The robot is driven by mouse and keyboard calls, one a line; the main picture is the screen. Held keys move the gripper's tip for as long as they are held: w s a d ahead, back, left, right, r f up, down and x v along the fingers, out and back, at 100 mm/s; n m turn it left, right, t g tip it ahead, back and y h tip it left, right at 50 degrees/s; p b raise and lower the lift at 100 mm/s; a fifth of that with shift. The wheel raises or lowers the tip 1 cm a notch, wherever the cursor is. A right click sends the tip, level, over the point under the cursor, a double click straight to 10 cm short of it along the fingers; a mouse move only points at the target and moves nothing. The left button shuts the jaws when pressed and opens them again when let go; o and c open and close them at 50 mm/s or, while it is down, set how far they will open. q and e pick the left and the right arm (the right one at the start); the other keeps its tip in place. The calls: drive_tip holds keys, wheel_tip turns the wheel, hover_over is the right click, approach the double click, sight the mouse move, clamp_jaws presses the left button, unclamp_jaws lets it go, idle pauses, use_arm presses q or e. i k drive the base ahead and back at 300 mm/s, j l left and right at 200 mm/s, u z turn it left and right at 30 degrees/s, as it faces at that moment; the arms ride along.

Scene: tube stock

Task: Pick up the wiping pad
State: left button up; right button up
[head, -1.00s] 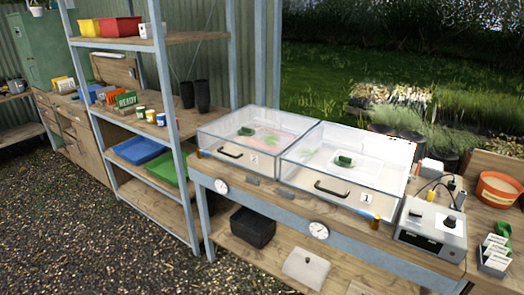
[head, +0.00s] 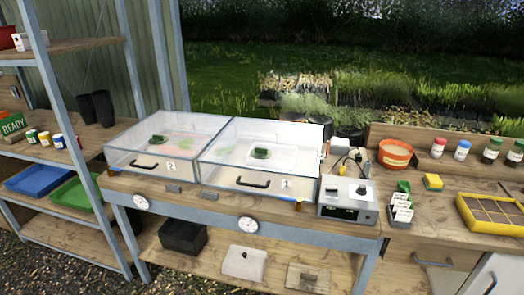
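A small yellow pad with a green part (head: 433,182), which looks like the wiping pad, lies on the wooden bench top (head: 455,200) at the right. It sits between the grey holder of white labels (head: 401,212) and the yellow divided tray (head: 492,216). Nothing is touching it from above. Neither of my grippers shows in the head view.
Two clear lidded boxes (head: 165,143) (head: 262,155) stand on the bench left of a grey control unit (head: 348,199). An orange tub (head: 396,154) and several capped bottles (head: 462,150) stand behind the pad. A shelf rack (head: 85,140) is at left.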

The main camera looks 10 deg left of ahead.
sight(432, 182)
drive_tip(key=i+l+u, duration=0.1)
drive_tip(key=l, duration=0.25)
drive_tip(key=i+l+u, duration=0.1)
drive_tip(key=l, duration=0.25)
drive_tip(key=i+l, duration=0.15)
drive_tip(key=l, duration=0.2)
drive_tip(key=l+u, duration=0.15)
drive_tip(key=l, duration=0.2)
drive_tip(key=i, duration=0.05)
